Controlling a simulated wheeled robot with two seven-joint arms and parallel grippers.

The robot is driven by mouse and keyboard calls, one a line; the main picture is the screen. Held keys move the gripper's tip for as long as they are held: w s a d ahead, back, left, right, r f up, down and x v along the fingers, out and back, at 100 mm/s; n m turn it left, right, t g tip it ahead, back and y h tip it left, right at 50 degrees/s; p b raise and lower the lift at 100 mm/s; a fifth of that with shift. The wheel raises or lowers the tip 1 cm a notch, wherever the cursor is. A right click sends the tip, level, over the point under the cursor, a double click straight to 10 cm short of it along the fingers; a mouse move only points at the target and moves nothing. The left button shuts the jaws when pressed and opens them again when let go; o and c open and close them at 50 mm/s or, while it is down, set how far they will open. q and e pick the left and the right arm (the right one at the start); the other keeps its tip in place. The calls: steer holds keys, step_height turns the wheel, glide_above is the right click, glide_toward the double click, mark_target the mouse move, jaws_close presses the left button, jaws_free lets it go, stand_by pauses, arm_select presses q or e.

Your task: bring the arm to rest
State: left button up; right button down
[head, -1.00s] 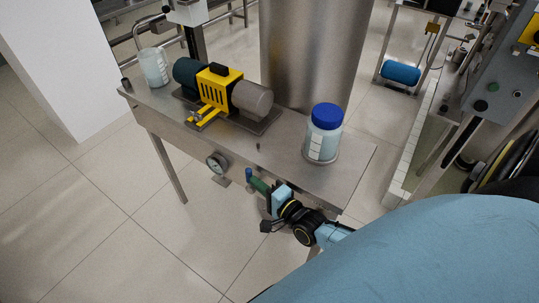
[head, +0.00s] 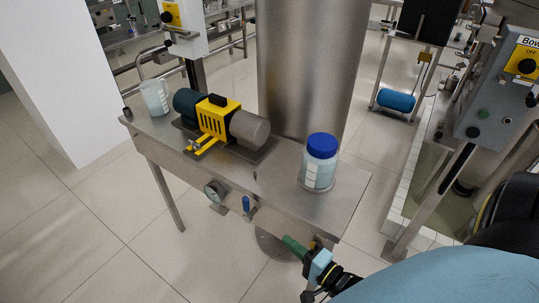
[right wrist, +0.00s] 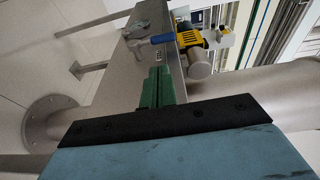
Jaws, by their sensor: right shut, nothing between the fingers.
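My right gripper (head: 294,246) has green fingers and is in front of the steel table's near right edge, below the tabletop. Its fingers are shut with nothing between them; they also show in the right wrist view (right wrist: 157,88). It is apart from the blue valve handle (head: 246,204), which stands upright under the table's front edge to its left. In the right wrist view the blue handle (right wrist: 163,38) lies beyond the fingertips. My left gripper is not in view.
The steel table (head: 285,187) holds a blue-lidded jar (head: 320,165), a yellow-guarded pump (head: 213,118) and a clear beaker (head: 155,97). A pressure gauge (head: 214,192) is at its front. A grey control panel (head: 500,100) stands right. Floor at the front left is clear.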

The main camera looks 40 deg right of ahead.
steer(key=s+f+n+g+h+b, duration=0.1)
steer(key=s+f+n+g, duration=0.4)
steer(key=f, duration=0.8)
steer(key=s+f+n+g+h+b, duration=0.15)
steer(key=s+f+n+g, duration=0.35)
steer(key=f, duration=0.8)
steer(key=s+a+f+n+g, duration=0.1)
steer(key=s+f+n+g, duration=0.2)
steer(key=s, duration=0.6)
steer(key=s+a+f+n+g+b, duration=0.1)
steer(key=s+a+f+n+g, duration=0.1)
steer(key=s+f+n, duration=0.3)
steer(key=s+f+g, duration=0.1)
steer(key=s+f, duration=0.2)
steer(key=s, duration=0.1)
steer(key=shift+a+n+b, duration=0.25)
steer(key=shift+n+b, duration=0.05)
steer(key=shift+n, duration=0.1)
steer(key=shift+f, duration=0.1)
